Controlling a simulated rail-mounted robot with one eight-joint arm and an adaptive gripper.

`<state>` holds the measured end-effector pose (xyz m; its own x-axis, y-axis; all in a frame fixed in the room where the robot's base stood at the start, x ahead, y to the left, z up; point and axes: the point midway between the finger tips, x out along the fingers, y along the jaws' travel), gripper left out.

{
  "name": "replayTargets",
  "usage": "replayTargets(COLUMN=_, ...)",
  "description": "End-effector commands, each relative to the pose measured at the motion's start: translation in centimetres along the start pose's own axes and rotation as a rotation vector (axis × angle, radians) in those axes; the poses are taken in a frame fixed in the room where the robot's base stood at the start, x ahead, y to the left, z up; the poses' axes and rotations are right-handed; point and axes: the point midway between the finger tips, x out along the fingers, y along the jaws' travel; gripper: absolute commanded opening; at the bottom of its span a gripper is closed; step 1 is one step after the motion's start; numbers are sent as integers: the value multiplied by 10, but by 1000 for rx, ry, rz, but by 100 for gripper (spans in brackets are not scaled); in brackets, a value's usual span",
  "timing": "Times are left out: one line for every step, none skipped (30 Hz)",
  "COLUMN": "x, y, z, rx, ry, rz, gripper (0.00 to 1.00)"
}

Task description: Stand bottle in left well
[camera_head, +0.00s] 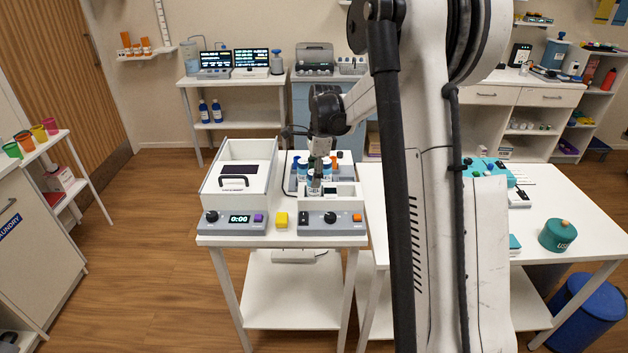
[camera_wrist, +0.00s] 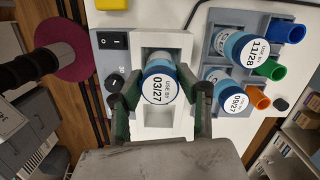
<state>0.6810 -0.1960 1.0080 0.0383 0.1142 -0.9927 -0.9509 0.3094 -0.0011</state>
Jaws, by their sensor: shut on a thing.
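My gripper (camera_wrist: 155,97) is shut on a bottle (camera_wrist: 158,84) with a blue cap marked 03/27. In the wrist view its cap faces the camera, between green-padded fingers. The held bottle also shows in the head view (camera_head: 314,187), over the white two-well block (camera_head: 346,190). In the wrist view the bottle is over the middle of the block (camera_wrist: 182,127), with recesses showing above and below it. The upper recess in that view lies on the head view's left. The bottle's base is hidden, so I cannot tell whether it is inside a well.
Behind the block, a grey rack (camera_wrist: 216,42) holds bottles marked 11/28 (camera_wrist: 246,52) and 09/27 (camera_wrist: 229,92), beside blue, green and orange pieces. A yellow button (camera_head: 281,219) and control panel (camera_head: 331,222) are in front.

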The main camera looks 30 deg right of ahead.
Motion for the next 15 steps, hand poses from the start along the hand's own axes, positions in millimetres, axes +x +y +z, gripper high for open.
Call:
replayTargets(x=7, y=0, z=-1, rx=0, ry=0, rz=0, gripper=5)
replayTargets(x=11, y=0, z=-1, rx=0, ry=0, rz=0, gripper=5)
replayTargets(x=14, y=0, z=-2, rx=0, ry=0, rz=0, gripper=5)
replayTargets(x=16, y=0, z=-2, rx=0, ry=0, rz=0, gripper=5)
replayTargets(x=17, y=0, z=-2, rx=0, ry=0, rz=0, gripper=5)
replayTargets(x=17, y=0, z=-2, rx=0, ry=0, rz=0, gripper=5)
replayTargets(x=17, y=0, z=-2, rx=0, ry=0, rz=0, gripper=5)
replayTargets(x=17, y=0, z=-2, rx=0, ry=0, rz=0, gripper=5)
replayTargets(x=17, y=0, z=-2, rx=0, ry=0, rz=0, gripper=5)
replayTargets(x=17, y=0, z=-2, rx=0, ry=0, rz=0, gripper=5)
replayTargets(x=17, y=0, z=-2, rx=0, ry=0, rz=0, gripper=5)
replayTargets(x=18, y=0, z=-2, rx=0, ry=0, rz=0, gripper=5)
replayTargets(x=19, y=0, z=-2, rx=0, ry=0, rz=0, gripper=5)
replayTargets(x=20, y=0, z=-2, rx=0, ry=0, rz=0, gripper=5)
replayTargets(x=21, y=0, z=-2, rx=0, ry=0, rz=0, gripper=5)
